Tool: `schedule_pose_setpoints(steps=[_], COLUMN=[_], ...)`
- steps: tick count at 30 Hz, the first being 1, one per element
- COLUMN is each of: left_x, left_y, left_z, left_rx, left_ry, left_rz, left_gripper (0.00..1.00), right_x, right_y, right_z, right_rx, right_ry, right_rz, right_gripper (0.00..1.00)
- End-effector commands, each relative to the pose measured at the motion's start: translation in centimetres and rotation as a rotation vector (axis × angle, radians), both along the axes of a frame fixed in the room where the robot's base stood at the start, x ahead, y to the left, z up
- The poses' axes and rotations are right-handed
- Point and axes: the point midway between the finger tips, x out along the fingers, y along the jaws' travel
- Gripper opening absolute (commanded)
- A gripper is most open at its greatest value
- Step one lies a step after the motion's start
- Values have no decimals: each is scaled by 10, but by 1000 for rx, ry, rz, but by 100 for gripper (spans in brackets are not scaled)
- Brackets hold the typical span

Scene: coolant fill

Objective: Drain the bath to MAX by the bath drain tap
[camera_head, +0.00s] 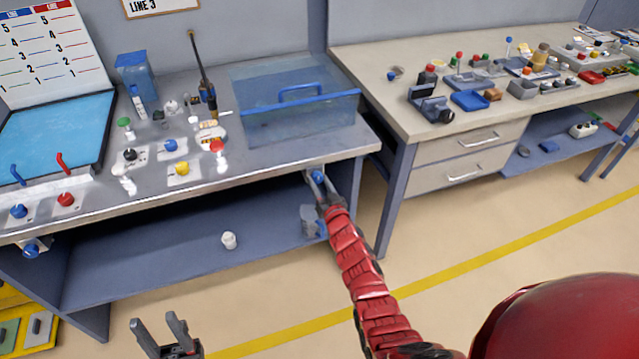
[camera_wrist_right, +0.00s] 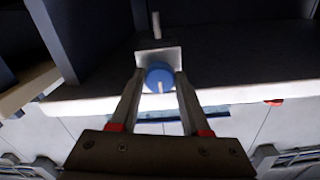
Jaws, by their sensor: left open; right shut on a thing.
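In the head view my right gripper (camera_head: 319,185) is at the front right corner of the left bench, shut on a blue tap knob (camera_head: 317,176) below the bench edge. In the right wrist view the round blue knob (camera_wrist_right: 160,78) sits between the two fingers, in front of a pale plate. My left gripper (camera_head: 155,328) is open and empty, low at the bottom left. A clear tank (camera_head: 290,128) with a blue front bar stands on the bench above the tap. A blue basin (camera_head: 60,135) lies at the far left. I cannot make out a MAX mark or the liquid level.
Another blue knob (camera_head: 30,250) hangs under the bench's left front. Several coloured knobs and small parts stand between basin and tank. A white cup (camera_head: 229,240) is on the lower shelf (camera_head: 150,262). A second bench (camera_head: 385,100) with drawers stands right.

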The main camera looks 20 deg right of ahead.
Motion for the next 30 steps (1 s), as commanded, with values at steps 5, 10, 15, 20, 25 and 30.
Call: schedule_pose_setpoints(steps=[5, 10, 15, 20, 25, 30], left_x=[0, 0, 0, 0, 0, 0], left_y=[0, 0, 0, 0, 0, 0], left_z=[0, -3, -8, -14, -20, -24], left_rx=[0, 0, 0, 0, 0, 0], left_ry=[0, 0, 0, 0, 0, 0], left_rz=[0, 0, 0, 0, 0, 0], left_gripper=[48, 48, 48, 48, 48, 48], right_x=[0, 0, 0, 0, -1, -1], right_y=[0, 1, 1, 0, 0, 0], right_z=[0, -1, -2, -3, -4, -2], right_rx=[-3, -41, -133, -244, -356, -445], right_ry=[0, -2, -6, -6, -9, -14], right_rz=[0, 2, 2, 2, 2, 1], right_gripper=[0, 0, 0, 0, 0, 0])
